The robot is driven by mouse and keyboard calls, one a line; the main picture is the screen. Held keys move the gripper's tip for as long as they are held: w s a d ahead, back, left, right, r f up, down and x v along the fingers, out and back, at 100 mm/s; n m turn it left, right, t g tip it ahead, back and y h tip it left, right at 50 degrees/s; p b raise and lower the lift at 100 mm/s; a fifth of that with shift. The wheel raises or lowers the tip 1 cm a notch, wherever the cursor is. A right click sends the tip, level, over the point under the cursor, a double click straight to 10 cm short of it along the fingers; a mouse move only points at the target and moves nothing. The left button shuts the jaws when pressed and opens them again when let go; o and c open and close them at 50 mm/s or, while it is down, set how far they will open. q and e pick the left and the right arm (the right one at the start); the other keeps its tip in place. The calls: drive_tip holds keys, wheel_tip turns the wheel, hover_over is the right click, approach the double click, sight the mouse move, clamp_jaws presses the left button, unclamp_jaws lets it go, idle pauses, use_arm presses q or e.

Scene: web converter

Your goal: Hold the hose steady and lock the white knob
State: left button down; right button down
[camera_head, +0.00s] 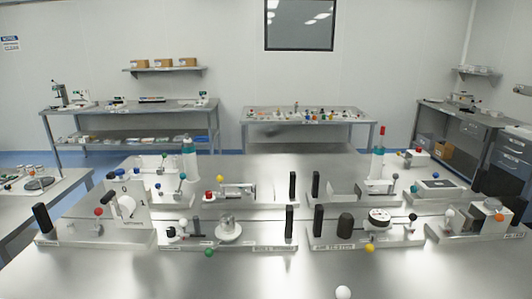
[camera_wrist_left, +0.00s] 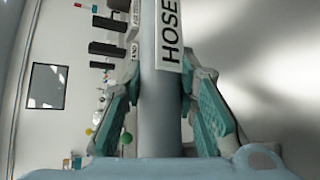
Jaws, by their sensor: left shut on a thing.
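In the left wrist view a thick grey hose (camera_wrist_left: 160,115) with a white label reading "HOSE" (camera_wrist_left: 170,35) runs upright through the picture. My left gripper (camera_wrist_left: 162,100) has its teal-padded fingers on either side of the hose and is shut on it. Neither gripper shows in the head view, and my right gripper is in no view. Several white knobs show in the head view: a white ball (camera_head: 343,292) at the bottom edge, one (camera_head: 183,222) on the front left panel, and one (camera_head: 448,212) on the right panel. I cannot tell which is the task's knob.
A steel table (camera_head: 265,267) carries several white panels with coloured knobs, black posts and bottles. Its front area is mostly clear. Side benches (camera_head: 130,107), a back table (camera_head: 305,120) and a wall shelf (camera_head: 165,69) stand farther off.

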use_arm(q)
drive_tip(key=shift+f, duration=0.2)
drive_tip(key=c, duration=1.3)
unclamp_jaws()
drive_tip(key=shift+o, duration=0.5)
drive_tip(key=shift+w, duration=0.25)
drive_tip(key=shift+r, duration=0.1)
drive_tip(key=shift+s+a, duration=0.1)
drive_tip(key=v, duration=1.2)
